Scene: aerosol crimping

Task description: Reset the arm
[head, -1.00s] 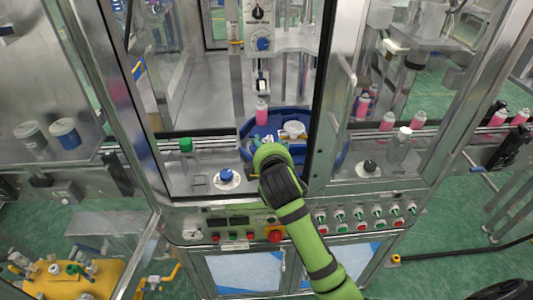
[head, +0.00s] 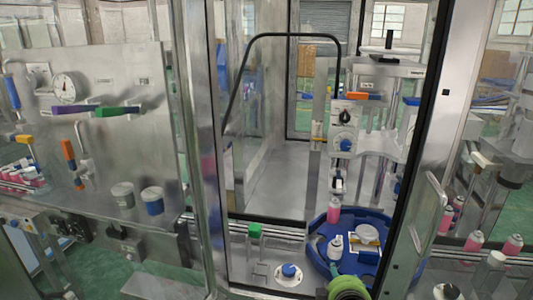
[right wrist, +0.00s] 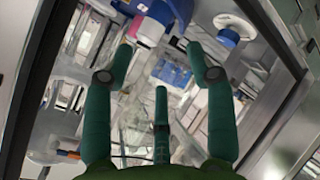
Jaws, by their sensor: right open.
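My right arm comes in at the bottom of the head view, where only its green end shows, with the right gripper (head: 335,268) at the front of the machine's opening, by the blue round turntable (head: 318,222). In the right wrist view the green fingers of the right gripper (right wrist: 163,52) are spread apart with nothing between them. A white-and-pink can (head: 335,247) stands on the turntable just beyond the gripper. A pink can (head: 333,211) stands at its back edge under the crimping head. My left gripper is not in view.
The opening has metal frame posts on both sides, with a door handle (head: 430,210) at right. A gauge panel (head: 110,100) stands at left.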

